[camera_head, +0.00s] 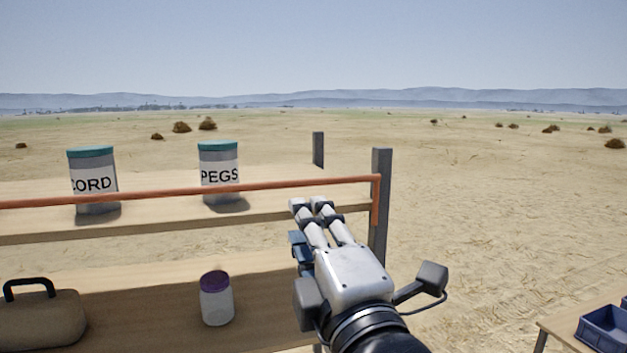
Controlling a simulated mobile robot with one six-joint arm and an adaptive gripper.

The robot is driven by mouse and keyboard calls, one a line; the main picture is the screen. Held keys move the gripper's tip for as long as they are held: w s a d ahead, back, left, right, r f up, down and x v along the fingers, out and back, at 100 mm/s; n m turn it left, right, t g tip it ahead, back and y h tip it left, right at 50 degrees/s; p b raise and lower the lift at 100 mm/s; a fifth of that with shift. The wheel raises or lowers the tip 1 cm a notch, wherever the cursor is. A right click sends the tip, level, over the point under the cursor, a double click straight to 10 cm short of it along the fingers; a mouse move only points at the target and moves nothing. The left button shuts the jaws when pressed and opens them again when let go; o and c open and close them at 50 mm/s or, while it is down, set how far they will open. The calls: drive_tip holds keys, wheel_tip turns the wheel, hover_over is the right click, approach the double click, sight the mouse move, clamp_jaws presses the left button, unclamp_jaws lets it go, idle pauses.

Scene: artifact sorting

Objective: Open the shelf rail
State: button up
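The shelf rail (150,193) is an orange-brown bar running across the front of the upper shelf (150,227). Its right end bends down beside a dark grey post (381,215). The rail lies across in front of the shelf, below the jar tops. My gripper (311,204) is in front of the shelf, left of the post, with its fingertips just below the rail in the picture. The two fingers lie close together with a narrow gap. Whether they touch anything or how far they are apart is unclear from this angle.
Two teal-lidded jars, CORD (93,180) and PEGS (219,173), stand behind the rail. A purple-lidded jar (217,299) and a tan case (42,318) are on the lower shelf. A blue bin (604,328) sits on a table at lower right. Open ground lies right of the post.

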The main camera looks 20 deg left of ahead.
sight(289, 186)
drive_tip(key=p+x, duration=0.2)
drive_tip(key=x, duration=1.1)
drive_tip(key=shift+w+a+p, duration=0.1)
drive_tip(key=shift+a+p, duration=0.05)
drive_tip(key=shift+p, duration=0.25)
drive_tip(key=shift+c, duration=0.3)
clamp_jaws()
